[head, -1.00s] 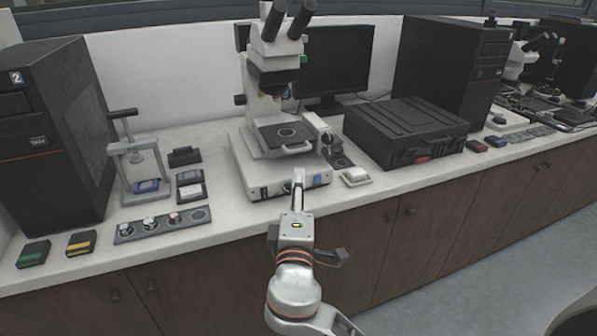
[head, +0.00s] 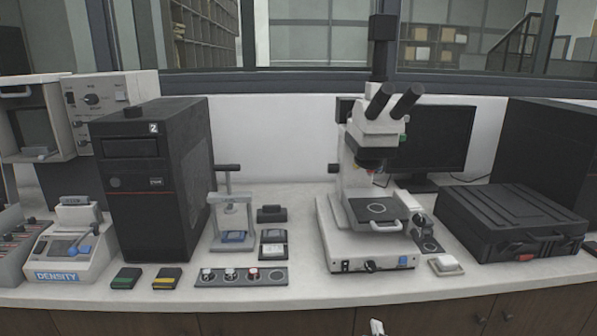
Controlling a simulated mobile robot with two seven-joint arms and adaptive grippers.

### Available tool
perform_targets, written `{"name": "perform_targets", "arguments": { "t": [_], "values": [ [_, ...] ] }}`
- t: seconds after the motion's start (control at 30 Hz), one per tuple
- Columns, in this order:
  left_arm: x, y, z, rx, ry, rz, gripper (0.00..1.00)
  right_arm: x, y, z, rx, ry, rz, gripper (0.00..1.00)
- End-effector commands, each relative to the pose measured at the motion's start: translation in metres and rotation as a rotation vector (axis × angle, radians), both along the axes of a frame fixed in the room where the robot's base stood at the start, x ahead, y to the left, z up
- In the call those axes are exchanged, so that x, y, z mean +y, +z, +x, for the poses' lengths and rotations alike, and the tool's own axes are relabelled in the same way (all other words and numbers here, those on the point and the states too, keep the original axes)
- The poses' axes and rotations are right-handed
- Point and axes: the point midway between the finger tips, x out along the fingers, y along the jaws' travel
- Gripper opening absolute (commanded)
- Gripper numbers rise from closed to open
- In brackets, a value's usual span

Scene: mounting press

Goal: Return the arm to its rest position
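Only a small pale metal tip (head: 377,328) of one of my arms shows in the head view, at the bottom edge below the counter front. It looks like the end of my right gripper. It is apart from everything on the counter, and whether it is open or shut cannot be made out. My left gripper is out of view. The small mounting press (head: 231,214) stands upright on the counter, left of the microscope, with a blue item (head: 233,237) at its base.
The microscope (head: 372,205) stands on the counter (head: 300,297). A strip with several round pieces (head: 240,277) lies before the press. A black case (head: 510,222) is at right, a dark tower (head: 152,180) and the density device (head: 70,245) at left. The counter's front strip is clear.

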Motion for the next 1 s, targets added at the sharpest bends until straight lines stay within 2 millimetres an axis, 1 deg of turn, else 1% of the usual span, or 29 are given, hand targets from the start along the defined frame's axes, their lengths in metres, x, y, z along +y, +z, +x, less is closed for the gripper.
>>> {"name": "perform_targets", "arguments": {
  "t": [0.03, 0.07, 0.1, 0.17, 0.2, 0.27, 0.3, 0.4, 0.5, 0.6, 0.7, 1.0],
  "values": [
    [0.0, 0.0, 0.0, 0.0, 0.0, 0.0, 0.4, 0.0, -0.035, -0.017, 0.065, 0.02, 0.08, 0.25],
    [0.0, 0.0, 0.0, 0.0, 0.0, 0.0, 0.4, 0.0, -0.054, -0.027, 0.098, 0.031, 0.134, 0.25],
    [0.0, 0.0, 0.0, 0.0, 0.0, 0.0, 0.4, 0.001, -0.078, -0.041, 0.143, 0.043, 0.21, 0.25],
    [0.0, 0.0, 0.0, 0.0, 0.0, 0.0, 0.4, 0.001, -0.112, -0.066, 0.208, 0.051, 0.33, 0.25],
    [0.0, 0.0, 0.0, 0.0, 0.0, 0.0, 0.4, 0.0, -0.132, -0.085, 0.247, 0.048, 0.414, 0.25],
    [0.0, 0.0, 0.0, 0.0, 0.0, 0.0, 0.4, -0.002, -0.158, -0.112, 0.299, 0.035, 0.542, 0.25],
    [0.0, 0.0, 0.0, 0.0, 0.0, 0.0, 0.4, -0.005, -0.173, -0.13, 0.327, 0.02, 0.624, 0.25],
    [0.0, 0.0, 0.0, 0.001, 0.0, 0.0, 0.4, -0.013, -0.197, -0.169, 0.373, -0.027, 0.802, 0.25],
    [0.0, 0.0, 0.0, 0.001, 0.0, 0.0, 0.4, -0.021, -0.209, -0.194, 0.392, -0.071, 0.922, 0.25],
    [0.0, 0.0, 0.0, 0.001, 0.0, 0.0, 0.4, -0.026, -0.214, -0.206, 0.396, -0.096, 0.982, 0.25],
    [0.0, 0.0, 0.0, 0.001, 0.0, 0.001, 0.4, -0.027, -0.215, -0.209, 0.395, -0.103, 1.0, 0.25],
    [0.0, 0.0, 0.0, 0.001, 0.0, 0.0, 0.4, -0.026, -0.215, -0.208, 0.396, -0.101, 0.998, 0.25]
  ]
}}
